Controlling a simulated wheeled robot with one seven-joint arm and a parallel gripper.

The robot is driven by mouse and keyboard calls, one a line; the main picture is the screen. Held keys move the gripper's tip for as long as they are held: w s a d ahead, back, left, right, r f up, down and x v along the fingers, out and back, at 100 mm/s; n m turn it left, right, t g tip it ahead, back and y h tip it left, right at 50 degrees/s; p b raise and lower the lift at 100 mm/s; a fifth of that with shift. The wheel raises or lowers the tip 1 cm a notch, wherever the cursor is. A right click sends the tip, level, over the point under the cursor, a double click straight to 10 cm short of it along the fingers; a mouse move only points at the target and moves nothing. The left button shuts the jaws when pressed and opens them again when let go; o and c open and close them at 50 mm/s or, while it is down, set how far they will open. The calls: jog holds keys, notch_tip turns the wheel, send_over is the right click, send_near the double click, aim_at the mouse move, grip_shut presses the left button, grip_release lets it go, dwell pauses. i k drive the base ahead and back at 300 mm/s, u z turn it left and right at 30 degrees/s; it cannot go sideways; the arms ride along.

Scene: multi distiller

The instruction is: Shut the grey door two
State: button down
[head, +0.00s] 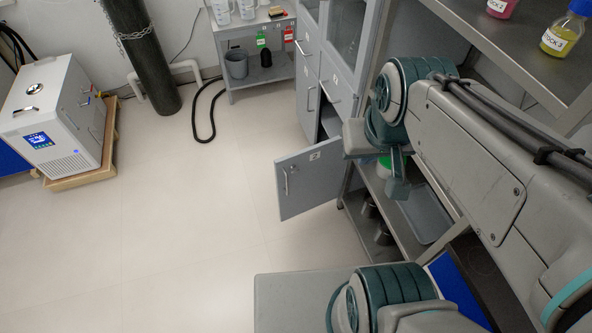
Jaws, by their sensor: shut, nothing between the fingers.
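The grey door two (308,180) stands open in the head view, swung out from the lower part of the grey cabinet (309,75). It has a small label near its top and a vertical bar handle (285,182) towards its left edge. An opening shows in the cabinet above and behind the door. My gripper (398,187) appears to be the teal end hanging below my wrist, right of the door and apart from it in the picture. It is shut and empty. My arm hides part of the cabinet and shelves.
A metal shelf rack (401,222) with dark containers and a grey tray (427,212) stands right of the door. A bench (505,50) with bottles is at upper right. A white machine (62,112) and a dark cylinder (140,50) stand left. The floor left of the door is clear.

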aim_at(321, 165)
jog(key=k, duration=1.2)
jog(key=u, duration=0.7)
jog(key=i, duration=1.55)
jog(key=z, duration=0.85)
